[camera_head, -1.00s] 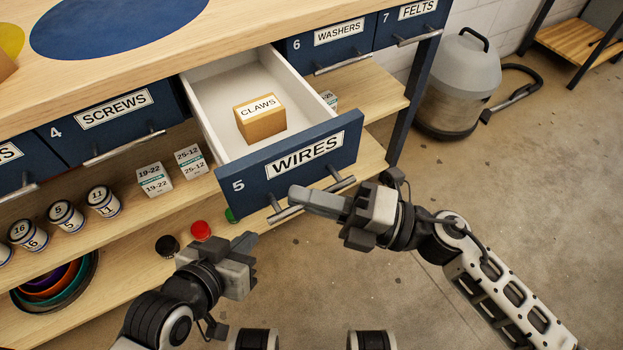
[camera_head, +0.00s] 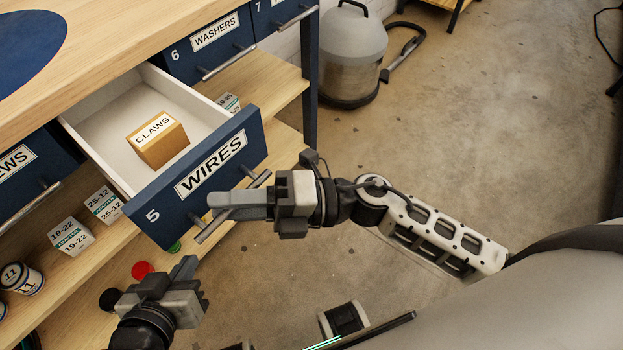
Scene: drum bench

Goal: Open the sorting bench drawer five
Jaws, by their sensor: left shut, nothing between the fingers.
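Drawer five (camera_head: 196,181), a blue front labelled WIRES with a white inside, stands pulled well out of the bench. A small cardboard box labelled CLAWS (camera_head: 163,146) sits in it. My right gripper (camera_head: 213,204) is at the bar handle (camera_head: 208,230) of drawer five. Its fingers lie across the middle of the bar and partly hide it. Whether they are closed on it, I cannot tell. My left gripper (camera_head: 190,268) is shut and empty, below and in front of the drawer, apart from it.
Drawer six (camera_head: 200,52), labelled WASHERS, is closed to the right of drawer five. The shelf below holds small cartons (camera_head: 72,236), a can (camera_head: 22,279) and red (camera_head: 142,270), green and black round pieces. A grey vacuum (camera_head: 352,60) stands beyond the bench.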

